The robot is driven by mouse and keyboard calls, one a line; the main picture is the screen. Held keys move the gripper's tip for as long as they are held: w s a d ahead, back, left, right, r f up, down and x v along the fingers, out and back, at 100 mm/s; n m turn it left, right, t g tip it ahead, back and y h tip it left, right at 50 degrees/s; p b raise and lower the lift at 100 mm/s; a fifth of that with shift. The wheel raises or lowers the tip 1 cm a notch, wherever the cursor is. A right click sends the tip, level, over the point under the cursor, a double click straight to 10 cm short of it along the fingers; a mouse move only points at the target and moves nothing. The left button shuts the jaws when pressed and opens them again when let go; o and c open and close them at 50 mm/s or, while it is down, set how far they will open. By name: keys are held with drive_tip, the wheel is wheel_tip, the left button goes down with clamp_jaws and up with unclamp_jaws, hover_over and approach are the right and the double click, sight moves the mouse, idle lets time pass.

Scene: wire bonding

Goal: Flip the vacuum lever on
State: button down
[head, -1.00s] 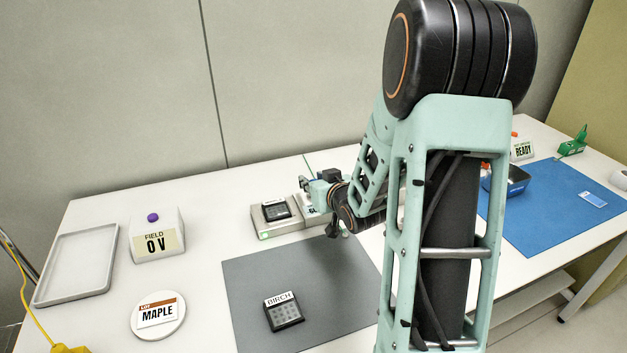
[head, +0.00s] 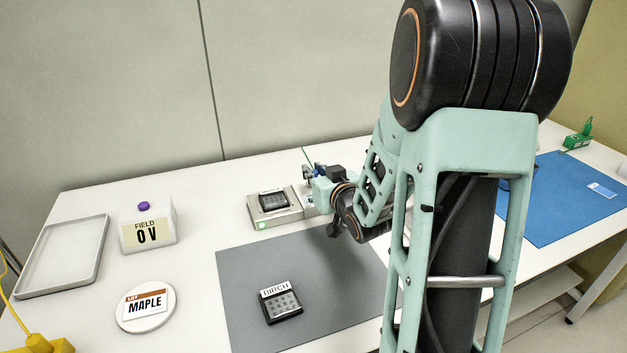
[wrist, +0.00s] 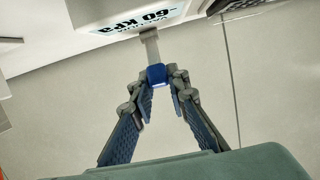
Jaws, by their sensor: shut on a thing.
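The vacuum lever shows in the wrist view as a grey stem (wrist: 151,48) with a blue knob (wrist: 156,75). The stem joins a white box (wrist: 115,12) whose label (wrist: 140,22) reads -60 kPa. My gripper (wrist: 158,79) has its two fingertips drawn together on the blue knob. In the head view my gripper (head: 312,172) is small, at the right end of the work stage (head: 275,212). The lever cannot be made out clearly there, and my arm covers much of the area to its right.
A dark carrier (head: 273,201) sits on the stage, which shows a green light. The BIRCH carrier (head: 283,307) lies on the grey mat (head: 245,270). A FIELD 0 V box (head: 148,228), a MAPLE disc (head: 146,309) and an empty tray (head: 60,258) stand left. A blue mat (head: 560,205) lies right.

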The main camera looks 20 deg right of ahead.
sight(314, 170)
idle(0.4)
drive_tip(key=c, duration=1.8)
unclamp_jaws()
drive_tip(key=shift+s, duration=0.1)
drive_tip(key=shift+c, duration=0.2)
wheel_tip(314, 170, up, 10)
drive_tip(key=shift+r, duration=0.1)
